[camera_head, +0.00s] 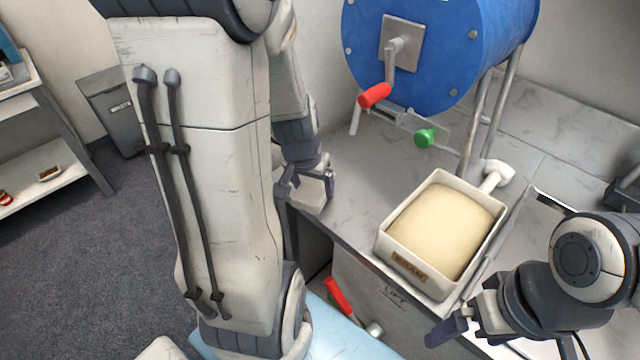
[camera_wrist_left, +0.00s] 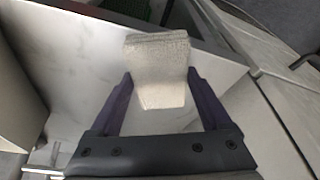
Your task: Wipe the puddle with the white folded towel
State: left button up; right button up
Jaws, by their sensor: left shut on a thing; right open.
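The white folded towel (camera_wrist_left: 160,65) is a thick pale block between the two dark fingers of my left gripper (camera_wrist_left: 158,85) in the left wrist view. In the head view my left gripper (camera_head: 311,182) is shut on the towel (camera_head: 308,197) at the left edge of the marble counter (camera_head: 350,215). I cannot tell whether the towel touches the counter. I cannot make out the puddle in either view. My right gripper (camera_head: 462,334) is open at the lower right, in front of the counter edge and below the bin.
A blue drum (camera_head: 430,50) with a red-handled crank stands over the counter, with a green knob (camera_head: 424,138) below it. A white bin (camera_head: 382,246) of tan material sits at the counter's front. At the left are a shelf (camera_head: 50,185) and a grey trash bin (camera_head: 112,110).

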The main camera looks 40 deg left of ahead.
pick_arm(q)
jog(key=shift+s, duration=0.3)
notch_tip(320, 180, up, 6)
jog(key=p, duration=0.5)
dwell(0.3)
notch_tip(320, 180, up, 3)
jog(key=p, duration=0.3)
jog(key=shift+w+d+f, duration=0.1)
dwell(0.5)
